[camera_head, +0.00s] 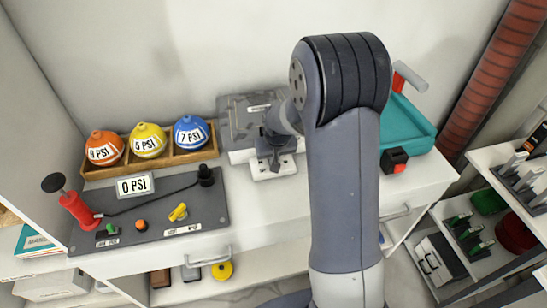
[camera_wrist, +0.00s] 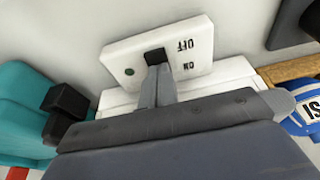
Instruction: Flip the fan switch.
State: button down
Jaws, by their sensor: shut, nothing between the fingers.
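The fan switch plate (camera_head: 283,172) is a small white panel on the white worktop, partly hidden by my gripper (camera_head: 276,160). In the wrist view the plate (camera_wrist: 190,45) appears upside down, with OFF and ON lettering and a small green dot. Its black switch (camera_wrist: 155,56) is at the fingertips of my gripper (camera_wrist: 158,72). My fingers are shut and empty, pointing at the switch. They overlap its lower part in the wrist view, and I cannot tell whether they touch it.
A grey box (camera_head: 236,115) stands behind the plate. A wooden rack (camera_head: 91,173) with orange, yellow and blue balls and a dark control board (camera_head: 160,225) lie left. A teal tray (camera_head: 415,125) and a black-and-red block (camera_head: 394,160) are right. My arm hides the worktop's middle.

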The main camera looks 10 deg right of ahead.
jog(key=p+v, duration=0.2)
jog(key=v, duration=1.1)
jog(key=shift+r, duration=0.4)
